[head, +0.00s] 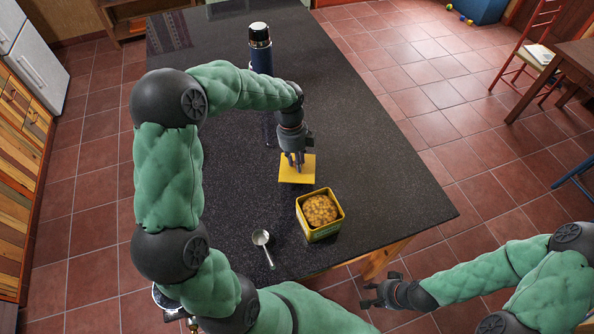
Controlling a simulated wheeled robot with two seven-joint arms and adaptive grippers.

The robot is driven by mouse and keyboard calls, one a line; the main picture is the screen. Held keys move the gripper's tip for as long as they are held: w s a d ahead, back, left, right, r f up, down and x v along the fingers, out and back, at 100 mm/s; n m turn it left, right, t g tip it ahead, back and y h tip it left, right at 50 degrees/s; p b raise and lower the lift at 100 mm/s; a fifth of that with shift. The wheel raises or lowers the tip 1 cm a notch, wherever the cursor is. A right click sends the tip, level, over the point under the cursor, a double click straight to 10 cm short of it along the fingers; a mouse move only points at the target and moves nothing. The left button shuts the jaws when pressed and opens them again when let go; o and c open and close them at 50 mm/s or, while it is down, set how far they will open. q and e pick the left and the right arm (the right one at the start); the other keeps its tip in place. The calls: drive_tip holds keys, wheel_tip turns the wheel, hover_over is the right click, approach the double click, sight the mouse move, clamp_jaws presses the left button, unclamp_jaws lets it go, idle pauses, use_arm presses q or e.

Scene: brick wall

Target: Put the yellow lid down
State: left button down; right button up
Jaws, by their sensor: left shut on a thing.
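The yellow lid (304,175) is a flat square over the dark countertop (390,200), just behind the open tin. My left gripper (296,163) points down at the lid's middle and is shut on it. I cannot tell whether the lid touches the countertop or hangs slightly above it. The yellow-green square tin (322,232) stands upright near the front edge, its top open, filled with round golden pieces (319,210). My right gripper (372,294) is off the counter at the lower right, its fingers apart and empty.
A metal spoon (263,243) lies left of the tin. A dark blue flask (261,52) with a black and silver top stands further back, partly behind my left arm. The countertop right of the lid is clear. A red chair (528,55) and wooden table (575,58) stand far right.

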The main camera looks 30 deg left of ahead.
use_arm(q)
drive_tip(key=shift+w+f, duration=0.1)
drive_tip(key=shift+f, duration=0.3)
drive_tip(key=shift+f+b, duration=0.35)
drive_tip(key=shift+f, duration=1.85)
drive_tip(key=shift+f, duration=0.1)
drive_tip(key=c, duration=1)
unclamp_jaws()
wheel_tip(320, 180, up, 12)
drive_tip(key=a+p, duration=0.1)
drive_tip(key=shift+w+a+p, duration=0.2)
drive_tip(key=shift+a+p, duration=0.15)
drive_tip(key=shift+a, duration=0.05)
